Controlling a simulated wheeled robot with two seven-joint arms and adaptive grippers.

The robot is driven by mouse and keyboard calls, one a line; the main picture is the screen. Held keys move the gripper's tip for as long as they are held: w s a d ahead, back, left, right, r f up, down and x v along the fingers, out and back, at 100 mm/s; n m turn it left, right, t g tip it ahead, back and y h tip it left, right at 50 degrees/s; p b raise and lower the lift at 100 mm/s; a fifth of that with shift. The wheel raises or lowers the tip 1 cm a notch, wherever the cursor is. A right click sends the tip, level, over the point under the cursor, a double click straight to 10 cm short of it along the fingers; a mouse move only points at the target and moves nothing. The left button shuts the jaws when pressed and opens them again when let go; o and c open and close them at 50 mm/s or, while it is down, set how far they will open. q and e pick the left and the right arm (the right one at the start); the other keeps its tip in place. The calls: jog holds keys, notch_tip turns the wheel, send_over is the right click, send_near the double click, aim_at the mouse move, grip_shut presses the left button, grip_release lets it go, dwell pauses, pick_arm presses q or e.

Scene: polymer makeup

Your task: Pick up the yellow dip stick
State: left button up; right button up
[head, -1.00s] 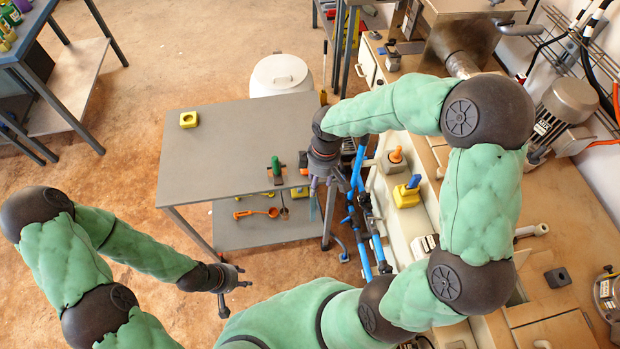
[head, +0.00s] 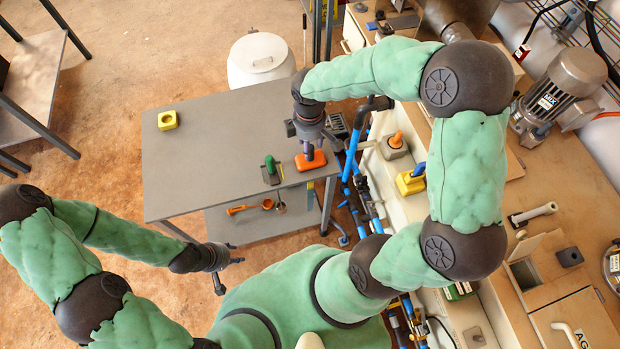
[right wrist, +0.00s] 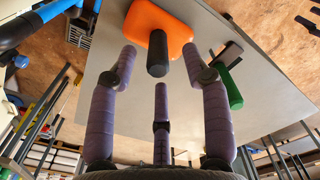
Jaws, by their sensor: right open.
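A yellow block with a blue upright handle (head: 411,179) stands on the counter to the right of the table; I cannot tell if it is the dip stick. My right gripper (head: 308,150) is over an orange block (head: 317,164) at the table's right front corner. In the right wrist view the orange block (right wrist: 178,22) has a dark handle (right wrist: 157,58) pointing at the camera. The open purple fingers of my right gripper (right wrist: 161,75) are spread around this handle's line; contact is unclear.
A green-handled block (head: 271,166) is just left of the orange one on the grey table (head: 210,160). A yellow block with a hole (head: 167,120) sits far left. An orange-handled grey block (head: 394,145) is on the counter. Orange and dark scoops (head: 255,207) lie on the lower shelf.

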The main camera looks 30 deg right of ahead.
notch_tip(320, 180, down, 5)
jog(key=shift+d+f+b, duration=0.1)
jog(key=shift+d+b, duration=0.05)
jog(key=shift+b, duration=1.05)
grip_shut()
